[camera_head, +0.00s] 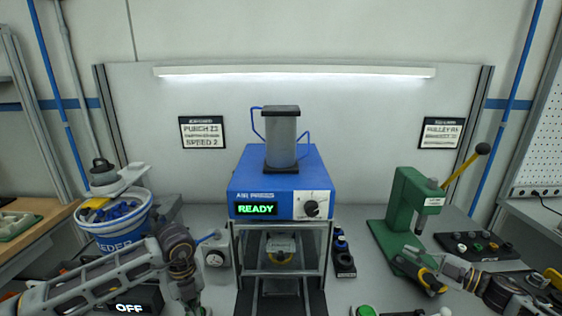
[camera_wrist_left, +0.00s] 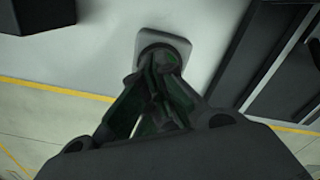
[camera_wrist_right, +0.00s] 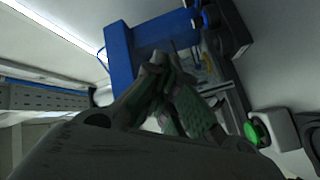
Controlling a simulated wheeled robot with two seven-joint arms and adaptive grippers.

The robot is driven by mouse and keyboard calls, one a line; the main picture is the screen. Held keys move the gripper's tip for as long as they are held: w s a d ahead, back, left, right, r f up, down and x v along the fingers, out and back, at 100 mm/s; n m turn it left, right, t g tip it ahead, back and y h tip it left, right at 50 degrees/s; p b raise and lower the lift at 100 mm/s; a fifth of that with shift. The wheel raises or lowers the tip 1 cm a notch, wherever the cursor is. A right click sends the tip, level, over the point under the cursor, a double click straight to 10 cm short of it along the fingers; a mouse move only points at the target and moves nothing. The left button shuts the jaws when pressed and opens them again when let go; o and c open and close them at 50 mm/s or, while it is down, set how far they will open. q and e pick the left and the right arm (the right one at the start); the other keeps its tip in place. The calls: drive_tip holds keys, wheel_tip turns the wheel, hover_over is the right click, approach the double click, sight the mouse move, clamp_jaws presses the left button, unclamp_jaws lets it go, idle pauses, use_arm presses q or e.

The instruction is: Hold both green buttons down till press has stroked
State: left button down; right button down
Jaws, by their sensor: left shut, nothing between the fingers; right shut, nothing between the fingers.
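The blue air press (camera_head: 278,180) stands in the middle with its display reading READY. A green button (camera_head: 365,311) is at the bottom edge of the head view, right of the press. It also shows in the right wrist view on a pale box (camera_wrist_right: 283,130). My right gripper (camera_head: 425,278) is shut and empty, apart from that button; its fingertips (camera_wrist_right: 160,65) show in the right wrist view. My left gripper (camera_wrist_left: 158,60) is shut, its fingertips over a pale button box (camera_wrist_left: 181,48). They hide most of the button; I cannot tell whether they touch it.
A feeder bucket (camera_head: 118,235) with blue parts stands at the left, near a box reading OFF (camera_head: 135,301). A green hand press (camera_head: 402,205) with a yellow lever stands right of the air press. A dark tray (camera_head: 478,247) of small parts lies farther right.

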drive_tip(key=s+a+r+n+g+y, duration=0.35)
drive_tip(key=s+a+r+g, duration=0.2)
drive_tip(key=a, duration=0.55)
drive_tip(key=s+a+r+n+g+y, duration=0.3)
drive_tip(key=s+a+r+n+g, duration=0.25)
drive_tip(key=a, duration=0.55)
drive_tip(key=s+a+r+n+g+y, duration=0.25)
drive_tip(key=s+a+r+g, duration=0.35)
drive_tip(key=a, duration=0.4)
drive_tip(key=s+f+n+g+h, duration=0.1)
drive_tip(key=s+f+n+h, duration=0.2)
drive_tip(key=f+n+h, duration=0.85)
drive_tip(key=w+d+f+n+t+h, duration=0.2)
drive_tip(key=w+d+h, duration=0.3)
drive_tip(key=d, duration=0.3)
drive_tip(key=w+d+f+n+t+h, duration=0.3)
drive_tip(key=w+d+h, duration=0.1)
drive_tip(key=d, duration=0.4)
drive_tip(key=shift+w+d+f+h, duration=0.25)
drive_tip(key=shift+w+h, duration=0.15)
drive_tip(key=shift+h, duration=0.25)
